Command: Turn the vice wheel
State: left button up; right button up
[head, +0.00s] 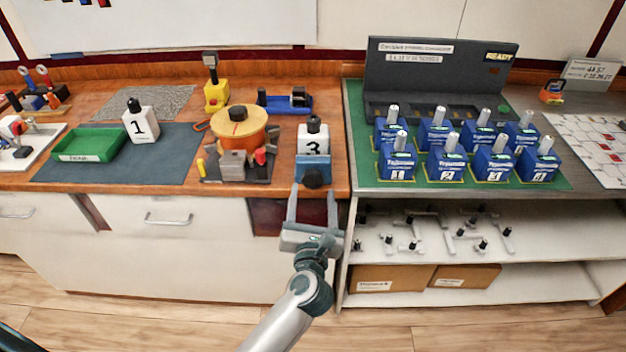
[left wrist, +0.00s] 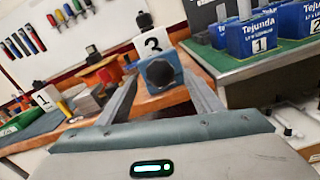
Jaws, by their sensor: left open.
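A small blue vice (head: 301,166) sits at the front edge of the wooden bench, below the white block marked 3. Its dark round wheel (head: 313,179) faces me. In the left wrist view the wheel (left wrist: 160,73) shows near the upper middle, in front of the blue vice body (left wrist: 150,87). My left gripper (head: 313,190) is open and empty, its two fingers pointing at the vice. The wheel appears between the fingertips in both views; I cannot tell whether they reach around it or touch it. My right gripper is not in view.
The white block marked 3 (head: 312,141) stands right behind the vice. An orange round fixture (head: 238,133) is to its left. Blue numbered breaker units (head: 396,163) stand on a green mat at right. Drawers (head: 170,240) lie below the bench, an open shelf (head: 440,281) at right.

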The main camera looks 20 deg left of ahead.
aim_at(313, 182)
pick_arm(q)
jog(key=shift+p+x, duration=0.35)
jog(key=shift+x, duration=2)
jog(key=shift+c, duration=0.4)
jog(key=c, duration=1)
